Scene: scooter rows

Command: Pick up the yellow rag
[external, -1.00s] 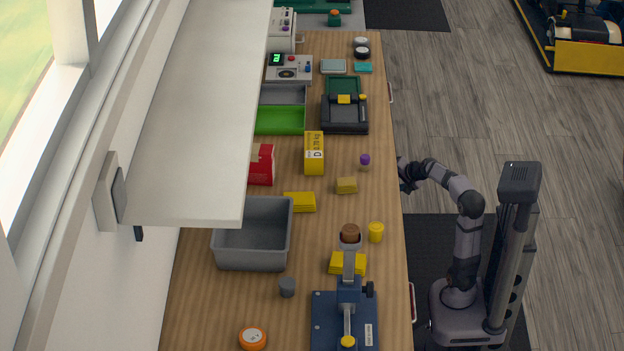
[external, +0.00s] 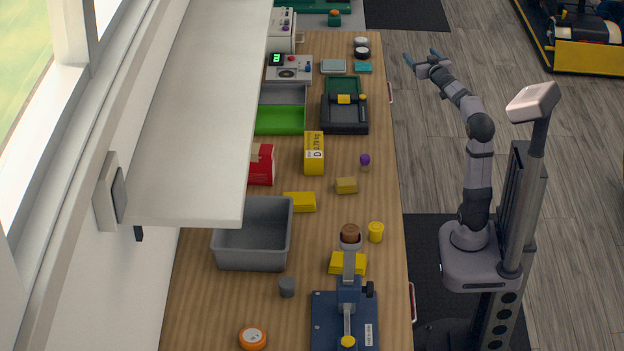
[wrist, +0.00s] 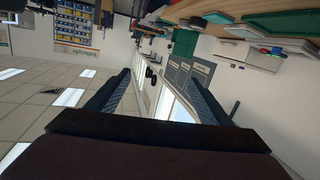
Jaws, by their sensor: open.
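Two flat yellow folded pieces that look like cloth lie on the wooden bench in the external view. One yellow piece (external: 300,201) is beside the grey bin, and the other yellow piece (external: 348,263) is behind the blue press, partly hidden by its arm. I cannot tell for sure which is the yellow rag. My gripper (external: 424,58) is open and empty, raised off the bench's right side, far from both. The wrist view shows its two spread fingers (wrist: 158,78) with nothing between them, and no yellow piece is visible there.
The bench (external: 340,212) also holds a grey bin (external: 254,262), a yellow box (external: 314,163), a tan block (external: 346,186), a yellow cylinder (external: 376,232), a red bag (external: 262,170) and a blue press (external: 322,325). A white shelf (external: 195,150) overhangs its left side.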

